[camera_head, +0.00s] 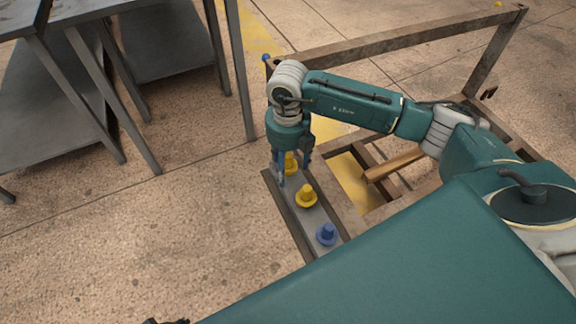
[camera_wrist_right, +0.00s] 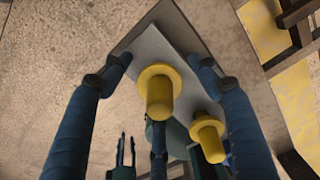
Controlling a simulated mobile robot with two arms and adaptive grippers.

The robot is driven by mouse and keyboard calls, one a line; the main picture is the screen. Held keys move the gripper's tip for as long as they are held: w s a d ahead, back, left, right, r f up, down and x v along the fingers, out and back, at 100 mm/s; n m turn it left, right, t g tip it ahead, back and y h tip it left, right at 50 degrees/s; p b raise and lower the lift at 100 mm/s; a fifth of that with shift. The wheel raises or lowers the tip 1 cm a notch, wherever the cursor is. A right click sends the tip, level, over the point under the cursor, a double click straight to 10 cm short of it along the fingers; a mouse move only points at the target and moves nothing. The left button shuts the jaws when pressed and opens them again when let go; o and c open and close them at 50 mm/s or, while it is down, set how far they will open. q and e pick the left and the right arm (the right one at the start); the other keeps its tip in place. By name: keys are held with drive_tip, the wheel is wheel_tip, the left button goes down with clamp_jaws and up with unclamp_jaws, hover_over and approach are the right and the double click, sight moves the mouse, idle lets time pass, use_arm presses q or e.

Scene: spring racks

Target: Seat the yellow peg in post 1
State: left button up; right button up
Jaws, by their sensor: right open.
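A yellow peg (camera_head: 290,163) with a round flange stands at the far end of a grey plate (camera_head: 322,210). My right gripper (camera_head: 293,176) is over it, open. In the right wrist view the yellow peg (camera_wrist_right: 158,90) shows between the two spread fingers (camera_wrist_right: 160,70), with a gap on each side. A second yellow peg (camera_head: 306,196) stands nearer on the plate; it also shows in the right wrist view (camera_wrist_right: 208,138). No post number can be read. A dark shape at the head view's bottom edge may be my left gripper (camera_head: 166,321); its jaws are unclear.
A blue peg (camera_head: 327,235) stands at the plate's near end. The plate lies along a brown metal frame (camera_head: 400,45) with raised bars. A brown bar (camera_head: 395,164) lies inside the frame. Grey tables (camera_head: 45,110) stand at upper left. The floor left of the plate is clear.

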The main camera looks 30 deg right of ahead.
clamp_jaws()
drive_tip(key=shift+r, duration=0.2)
